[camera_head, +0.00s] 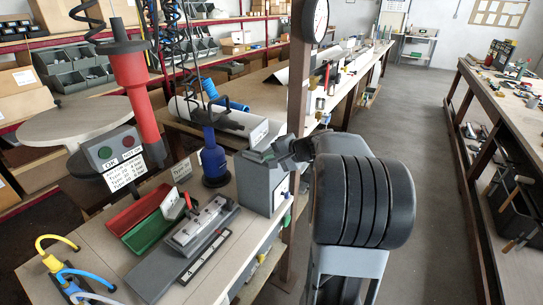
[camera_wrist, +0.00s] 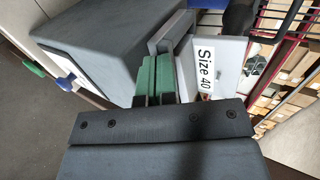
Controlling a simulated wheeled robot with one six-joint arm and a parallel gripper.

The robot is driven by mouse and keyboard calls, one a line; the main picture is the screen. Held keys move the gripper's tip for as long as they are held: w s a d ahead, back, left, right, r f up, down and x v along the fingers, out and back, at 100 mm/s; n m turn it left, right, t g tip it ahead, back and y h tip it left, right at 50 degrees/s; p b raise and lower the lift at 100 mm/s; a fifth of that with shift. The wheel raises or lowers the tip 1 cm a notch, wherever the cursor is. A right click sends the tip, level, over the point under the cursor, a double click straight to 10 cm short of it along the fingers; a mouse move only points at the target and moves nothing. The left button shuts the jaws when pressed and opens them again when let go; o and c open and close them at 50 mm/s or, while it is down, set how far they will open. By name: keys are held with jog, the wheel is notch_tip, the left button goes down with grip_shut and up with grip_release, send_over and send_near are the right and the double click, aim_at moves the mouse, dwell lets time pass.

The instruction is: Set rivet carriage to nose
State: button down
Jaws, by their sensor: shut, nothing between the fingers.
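A grey slide fixture (camera_head: 202,224) with a light metal top and a small red lever (camera_head: 187,201) lies on the near bench in the head view. It looks like the rivet carriage on its base, but I cannot tell which part is the nose. A dark strip with a pale scale (camera_head: 205,257) runs along its front. My gripper (camera_head: 262,154) is shut and empty, above or beside the top of a grey box, to the right of and behind the fixture. In the wrist view its green-padded fingers (camera_wrist: 160,70) are together. The fixture is not visible there.
The grey box (camera_head: 262,187) has blue and green knobs, also visible in the wrist view (camera_wrist: 100,50). Red (camera_head: 138,212) and green (camera_head: 150,232) trays lie behind the fixture. A blue upright tool (camera_head: 213,160) and a "Size 40" sign (camera_wrist: 207,68) stand nearby.

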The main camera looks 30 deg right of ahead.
aim_at(256, 151)
jog(key=w, duration=0.1)
jog(key=w+a+b, duration=0.1)
jog(key=w, duration=0.1)
jog(key=w+a+b, duration=0.1)
jog(key=shift+w+a+f, duration=0.15)
jog(key=shift+w+a, duration=0.1)
jog(key=shift+w, duration=0.05)
jog(key=shift+w+a+r, duration=0.1)
jog(key=shift+r, duration=0.15)
